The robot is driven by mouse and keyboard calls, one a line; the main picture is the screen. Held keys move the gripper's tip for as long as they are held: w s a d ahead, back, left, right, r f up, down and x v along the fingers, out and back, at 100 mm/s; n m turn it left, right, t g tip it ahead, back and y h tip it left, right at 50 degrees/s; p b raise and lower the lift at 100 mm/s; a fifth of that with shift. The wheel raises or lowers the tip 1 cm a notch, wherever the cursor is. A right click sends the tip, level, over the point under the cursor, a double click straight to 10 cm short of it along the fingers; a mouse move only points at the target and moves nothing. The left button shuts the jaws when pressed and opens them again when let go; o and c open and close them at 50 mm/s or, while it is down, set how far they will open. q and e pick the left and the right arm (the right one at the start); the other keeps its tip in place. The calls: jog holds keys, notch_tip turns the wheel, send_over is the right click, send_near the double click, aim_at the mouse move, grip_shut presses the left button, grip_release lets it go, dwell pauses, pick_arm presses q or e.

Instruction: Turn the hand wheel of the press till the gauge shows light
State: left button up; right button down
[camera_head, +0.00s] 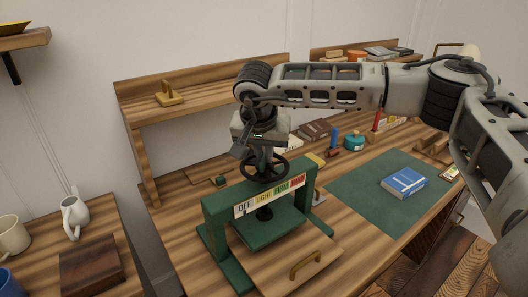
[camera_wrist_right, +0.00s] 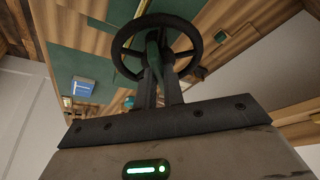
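The green press (camera_head: 214,222) stands on the bench, with its dark hand wheel (camera_head: 284,169) on top. The gauge strip (camera_head: 270,196) on its crossbar reads OFF, LIGHT, FIRM and HARD. A small dark mark shows by OFF at its left end; I cannot read the pointer surely. My right gripper (camera_head: 263,157) points down at the wheel. In the right wrist view its fingers (camera_wrist_right: 158,68) are close together at the middle of the hand wheel (camera_wrist_right: 197,45) and look shut on it, though the contact is partly hidden. My left gripper is out of view.
A blue book (camera_head: 405,182) lies on the green mat (camera_head: 350,190) at the right. A board with a brass handle (camera_head: 307,264) lies before the press. A shelf (camera_head: 205,100) runs behind. A white jug (camera_head: 74,215) and a dark block (camera_head: 90,265) stand on the left table.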

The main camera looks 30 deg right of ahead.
jog(key=shift+m, duration=0.3)
jog(key=m+g, duration=0.1)
jog(key=m, duration=0.1)
jog(key=shift+w+a+m+h+b, duration=0.1)
jog(key=shift+m+h+b, duration=0.2)
jog(key=shift+m+h, duration=0.1)
jog(key=shift+w+m+g+h, duration=0.1)
jog(key=shift+m+g+h, duration=0.4)
jog(key=shift+m, duration=1.6)
jog(key=shift+g, duration=0.3)
jog(key=c, duration=1.5)
grip_release()
jog(key=shift+r, duration=0.1)
jog(key=v, duration=1.6)
